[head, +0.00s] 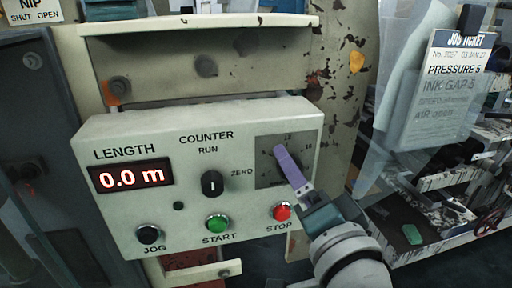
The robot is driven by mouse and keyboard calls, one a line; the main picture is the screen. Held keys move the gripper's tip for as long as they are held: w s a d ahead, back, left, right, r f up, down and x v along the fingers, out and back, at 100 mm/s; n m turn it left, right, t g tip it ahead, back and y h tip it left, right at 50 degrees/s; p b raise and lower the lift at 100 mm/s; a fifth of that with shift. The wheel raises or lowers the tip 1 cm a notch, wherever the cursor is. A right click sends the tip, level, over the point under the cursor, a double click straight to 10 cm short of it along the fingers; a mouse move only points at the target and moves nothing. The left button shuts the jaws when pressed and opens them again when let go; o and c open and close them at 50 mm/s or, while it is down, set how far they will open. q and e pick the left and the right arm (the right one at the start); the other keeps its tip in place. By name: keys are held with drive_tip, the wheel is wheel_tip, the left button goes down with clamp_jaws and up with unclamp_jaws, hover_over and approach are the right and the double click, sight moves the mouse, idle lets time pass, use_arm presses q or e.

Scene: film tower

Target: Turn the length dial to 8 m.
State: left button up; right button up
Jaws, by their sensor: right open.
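The control panel (110,220) is a cream box with a LENGTH display (131,176) reading 0.0 m in red. At its right is a dark grey square dial plate (267,145) with pale scale marks and numbers, mostly too small to read. My right gripper (281,155) comes in from the lower right, with its purple finger in front of this plate. It is open. The finger hides the middle of the plate, so the dial's knob and pointer cannot be made out. Whether the finger touches the dial I cannot tell. My left gripper is not in view.
A black COUNTER knob (212,184) sits between RUN and ZERO labels. Along the bottom are a black JOG button (149,234), a green START button (217,223) and a red STOP button (282,211), close to my right gripper. A JOB TICKET (454,90) hangs at right.

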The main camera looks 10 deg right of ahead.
drive_tip(key=s, duration=1)
drive_tip(key=shift+d+p, duration=0.15)
drive_tip(key=shift+p, duration=0.15)
